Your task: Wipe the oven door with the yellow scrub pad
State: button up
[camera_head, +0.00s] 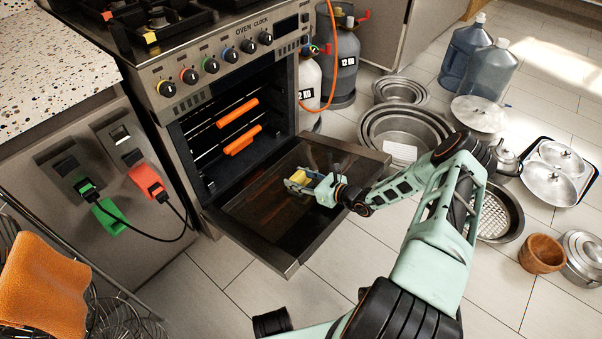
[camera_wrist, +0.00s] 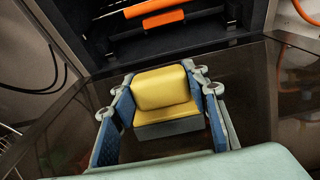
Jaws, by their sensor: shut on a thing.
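The oven door (camera_head: 262,235) hangs open and lies roughly flat, its dark glass inner face up. In the head view my gripper (camera_head: 300,181) is over the middle of the door. It is shut on the yellow scrub pad (camera_head: 301,176). In the wrist view the yellow pad (camera_wrist: 164,88), with a grey lower part, sits between the blue fingers of my gripper (camera_wrist: 163,105). The dark door glass (camera_wrist: 262,85) shows around it. The pad's underside is hidden, so I cannot tell whether it touches the glass.
Orange-gripped racks (camera_head: 238,113) are inside the oven. Gas cylinders (camera_head: 338,65) stand beside it. Steel pans (camera_head: 405,130), lids and water jugs (camera_head: 488,70) crowd the floor at right. An orange cloth (camera_head: 42,285) is at lower left. Floor tiles before the door are clear.

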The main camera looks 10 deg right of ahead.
jog(key=shift+s+a+r+p, duration=0.1)
jog(key=shift+s+a+p, duration=0.55)
jog(key=shift+a, duration=0.25)
jog(key=shift+w+a+f, duration=0.1)
jog(key=shift+a+f, duration=0.05)
jog(key=shift+f, duration=0.15)
jog(key=shift+w+d+f+b, duration=0.15)
jog(key=shift+w+d+b, duration=0.55)
jog(key=shift+d+b, duration=0.4)
jog(key=shift+w+d+b, duration=0.3)
jog(key=shift+d, duration=0.05)
jog(key=shift+w+d+b, duration=0.8)
jog(key=shift+d+b, duration=0.2)
jog(key=shift+w+d, duration=0.3)
jog(key=shift+d, duration=0.15)
jog(key=shift+w+d+b, duration=0.55)
jog(key=shift+d+b, duration=0.2)
jog(key=shift+b, duration=0.4)
jog(key=shift+w+d, duration=0.4)
jog(key=shift+d, duration=0.25)
